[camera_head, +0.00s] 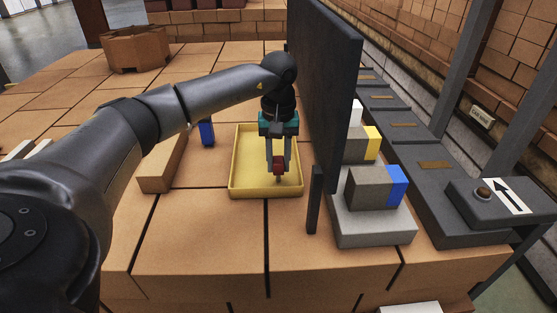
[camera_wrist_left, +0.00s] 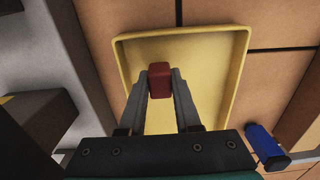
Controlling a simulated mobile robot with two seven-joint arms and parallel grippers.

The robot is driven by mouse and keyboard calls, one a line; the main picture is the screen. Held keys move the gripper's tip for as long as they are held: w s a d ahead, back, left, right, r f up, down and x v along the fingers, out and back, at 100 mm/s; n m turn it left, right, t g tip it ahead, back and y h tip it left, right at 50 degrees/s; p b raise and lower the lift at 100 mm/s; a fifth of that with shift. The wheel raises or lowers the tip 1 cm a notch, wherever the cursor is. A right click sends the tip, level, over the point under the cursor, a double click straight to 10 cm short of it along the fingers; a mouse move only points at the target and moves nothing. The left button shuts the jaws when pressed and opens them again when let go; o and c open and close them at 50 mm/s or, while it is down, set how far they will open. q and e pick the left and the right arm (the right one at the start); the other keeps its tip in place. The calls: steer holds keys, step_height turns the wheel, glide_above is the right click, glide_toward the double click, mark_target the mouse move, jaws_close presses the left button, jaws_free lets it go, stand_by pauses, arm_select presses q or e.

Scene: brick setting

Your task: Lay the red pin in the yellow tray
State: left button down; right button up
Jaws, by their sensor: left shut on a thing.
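The yellow tray (camera_head: 243,188) lies on the brick-coloured tiled surface, left of a dark upright panel. My left gripper (camera_head: 278,168) points down over the tray. It is shut on the red pin (camera_head: 279,166), whose lower end hangs below the fingers. In the left wrist view the red pin (camera_wrist_left: 160,80) sits between the two fingertips, with the yellow tray (camera_wrist_left: 215,75) behind it. Whether the pin touches the tray floor I cannot tell. My right gripper is in neither view.
The dark panel (camera_head: 322,90) stands close to the tray's right. Beyond it are blocks on a grey base (camera_head: 370,225). A brick-like planter (camera_head: 136,48) is far left. The surface before the tray is clear.

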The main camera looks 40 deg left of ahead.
mark_target(278, 160)
arm_select(q)
steer(key=c, duration=1.1)
jaws_free()
steer(key=shift+f, duration=0.2)
steer(key=o, duration=0.5)
steer(key=shift+r, duration=0.1)
step_height(278, 160, up, 12)
steer(key=shift+r, duration=0.15)
